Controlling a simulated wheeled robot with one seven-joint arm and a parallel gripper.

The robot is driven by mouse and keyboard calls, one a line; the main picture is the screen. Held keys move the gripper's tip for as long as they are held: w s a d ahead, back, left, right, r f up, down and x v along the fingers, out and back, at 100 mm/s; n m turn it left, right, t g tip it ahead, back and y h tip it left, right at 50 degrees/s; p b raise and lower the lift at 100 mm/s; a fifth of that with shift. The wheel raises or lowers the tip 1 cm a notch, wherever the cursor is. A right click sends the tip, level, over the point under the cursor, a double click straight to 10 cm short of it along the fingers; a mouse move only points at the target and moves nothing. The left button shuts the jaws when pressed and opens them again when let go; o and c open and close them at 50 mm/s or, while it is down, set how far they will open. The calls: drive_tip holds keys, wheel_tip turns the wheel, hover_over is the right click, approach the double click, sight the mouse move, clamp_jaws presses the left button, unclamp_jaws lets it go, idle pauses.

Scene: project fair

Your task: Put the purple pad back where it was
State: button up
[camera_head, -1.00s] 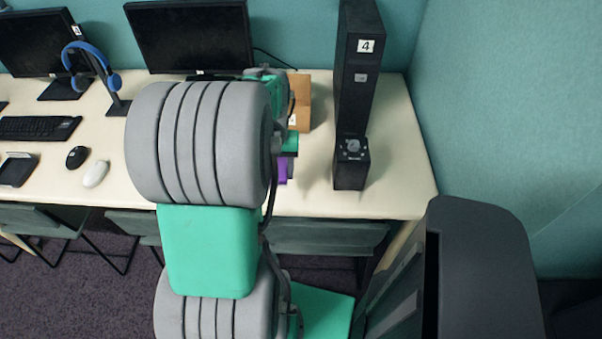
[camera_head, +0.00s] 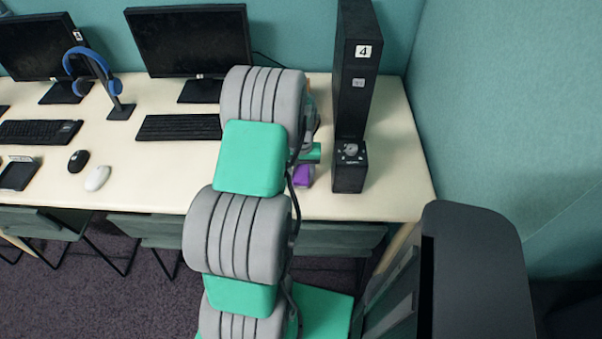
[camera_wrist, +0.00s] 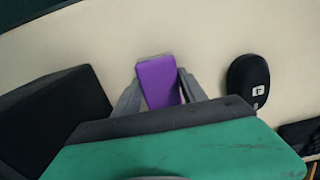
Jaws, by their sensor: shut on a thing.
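The purple pad (camera_head: 304,176) is near the front edge of the desk, left of the small black box; in the wrist view the pad (camera_wrist: 158,82) sits between my two fingers. My gripper (camera_wrist: 160,88) is shut on it, with one finger along each side. In the head view my arm hides most of the gripper and part of the pad. I cannot tell whether the pad touches the desk top.
A black computer tower (camera_head: 356,75) marked 4 stands behind a small black box (camera_head: 350,167) with a dial. A keyboard (camera_head: 178,127) and monitor (camera_head: 190,40) are to the left, with a headset stand (camera_head: 120,108). A black mouse (camera_head: 78,161) and a white mouse (camera_head: 98,178) lie further left. Bare desk (camera_head: 395,150) shows at right.

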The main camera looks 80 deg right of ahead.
sight(301, 174)
drive_tip(key=shift+f, duration=0.2)
drive_tip(key=o, duration=1.2)
wheel_tip(301, 174, up, 12)
drive_tip(key=b, duration=0.1)
drive_tip(key=w+a+r+n+h, duration=0.1)
drive_tip(key=w+a+r+n, duration=0.25)
drive_tip(key=w+a, duration=0.6)
drive_tip(key=w+a+r+n, duration=0.35)
drive_tip(key=w+a, duration=0.25)
drive_tip(key=w, duration=0.6)
drive_tip(key=w+a+r+n+t, duration=0.1)
drive_tip(key=w+a+n, duration=0.15)
drive_tip(key=a, duration=0.55)
drive_tip(key=w+a+r+n+t, duration=0.1)
drive_tip(key=w+a+r, duration=0.15)
drive_tip(key=a, duration=0.45)
drive_tip(key=a+n, duration=0.1)
drive_tip(key=a, duration=0.4)
drive_tip(key=s+a+n, duration=0.1)
drive_tip(key=a+n, duration=0.1)
drive_tip(key=a, duration=0.4)
drive_tip(key=s+a+n+t+y, duration=0.1)
drive_tip(key=a+n, duration=0.1)
drive_tip(key=a, duration=0.3)
drive_tip(key=shift+s+a+f, duration=0.2)
drive_tip(key=shift+a+f, duration=0.1)
drive_tip(key=shift+a, duration=0.1)
